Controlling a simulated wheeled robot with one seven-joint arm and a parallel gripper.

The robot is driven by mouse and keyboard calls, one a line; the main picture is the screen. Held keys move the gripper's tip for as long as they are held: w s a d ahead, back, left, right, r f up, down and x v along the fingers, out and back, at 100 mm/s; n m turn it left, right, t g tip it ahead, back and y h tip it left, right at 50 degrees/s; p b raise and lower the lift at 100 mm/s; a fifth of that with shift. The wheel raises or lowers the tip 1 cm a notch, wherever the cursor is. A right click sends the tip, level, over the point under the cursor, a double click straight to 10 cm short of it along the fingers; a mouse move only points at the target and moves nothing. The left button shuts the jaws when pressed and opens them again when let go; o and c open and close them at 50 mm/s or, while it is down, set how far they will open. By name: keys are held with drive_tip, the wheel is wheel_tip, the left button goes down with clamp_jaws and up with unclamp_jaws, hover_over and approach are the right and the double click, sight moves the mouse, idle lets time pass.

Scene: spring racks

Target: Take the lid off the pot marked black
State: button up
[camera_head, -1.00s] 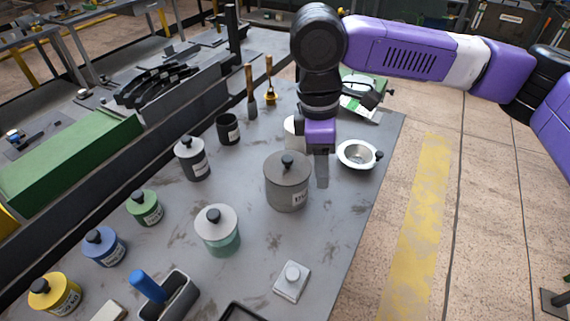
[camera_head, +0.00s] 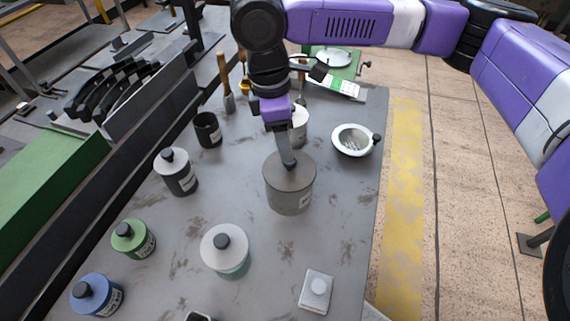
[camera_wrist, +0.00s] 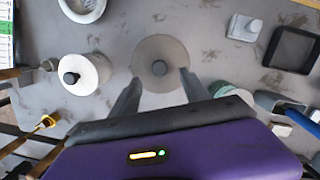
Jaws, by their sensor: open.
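A large grey pot (camera_head: 290,196) with a flat grey lid (camera_head: 300,170) stands in the middle of the table. Its label is turned partly away and I cannot read it. My gripper (camera_head: 288,164) is just above this lid, fingers pointing down. In the wrist view my gripper (camera_wrist: 158,84) is open and empty, its fingers apart on either side below the lid's dark knob (camera_wrist: 159,68).
A teal pot (camera_head: 233,268) with a white lid stands in front. Green (camera_head: 140,243) and blue (camera_head: 108,302) pots are at front left. A white pot (camera_head: 301,128) is close behind my gripper.

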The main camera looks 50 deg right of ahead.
sight(289, 166)
drive_tip(key=shift+s+d+f+p, duration=0.1)
drive_tip(key=shift+f+p, duration=0.1)
drive_tip(key=shift+f, duration=0.75)
drive_tip(key=shift+s+d+f+p, duration=0.1)
drive_tip(key=shift+d+f+p, duration=0.05)
drive_tip(key=shift+f, duration=0.85)
drive_tip(key=shift+s+d+f+p, duration=0.1)
drive_tip(key=shift+f+p, duration=0.1)
drive_tip(key=shift+f, duration=0.75)
drive_tip(key=shift+c, duration=0.4)
clamp_jaws()
